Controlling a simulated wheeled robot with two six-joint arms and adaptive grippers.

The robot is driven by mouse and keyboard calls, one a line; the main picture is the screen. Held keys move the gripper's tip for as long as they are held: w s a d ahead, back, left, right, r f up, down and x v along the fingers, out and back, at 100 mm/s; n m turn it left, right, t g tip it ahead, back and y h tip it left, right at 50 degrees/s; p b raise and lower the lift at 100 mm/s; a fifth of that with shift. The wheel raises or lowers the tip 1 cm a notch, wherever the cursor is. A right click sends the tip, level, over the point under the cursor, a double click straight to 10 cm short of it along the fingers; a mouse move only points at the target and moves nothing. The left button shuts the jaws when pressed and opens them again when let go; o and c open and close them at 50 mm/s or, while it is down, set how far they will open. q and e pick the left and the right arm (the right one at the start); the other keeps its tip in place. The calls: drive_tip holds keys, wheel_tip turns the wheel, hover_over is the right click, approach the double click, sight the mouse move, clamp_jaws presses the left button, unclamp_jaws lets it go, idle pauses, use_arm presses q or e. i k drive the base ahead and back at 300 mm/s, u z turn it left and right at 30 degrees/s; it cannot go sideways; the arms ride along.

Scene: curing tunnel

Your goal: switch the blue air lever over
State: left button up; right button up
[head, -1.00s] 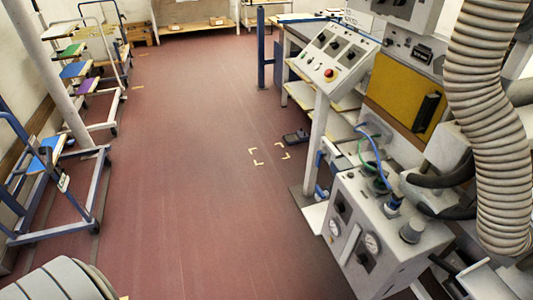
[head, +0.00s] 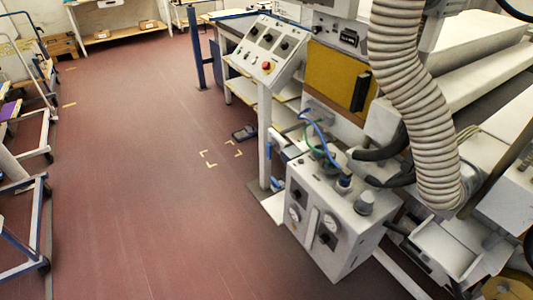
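A blue lever or tube that could be the air lever is not clear to make out. A grey air unit (head: 348,243) with round gauges and dark knobs on its front stands at the lower middle right. A blue hose (head: 318,126) arches above its top, and a small blue part (head: 344,180) sits at a fitting on top. Neither of my grippers is in the head view.
A sloped control panel (head: 262,50) with a red button stands behind the unit. A ribbed duct (head: 408,90) hangs at the right. A foot pedal (head: 245,132) lies on the floor. Wheeled racks (head: 25,215) line the left. The red floor (head: 130,190) between is clear.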

sight(269, 147)
drive_tip(key=u, duration=0.2)
drive_tip(key=i, duration=1.15)
drive_tip(key=z, duration=0.8)
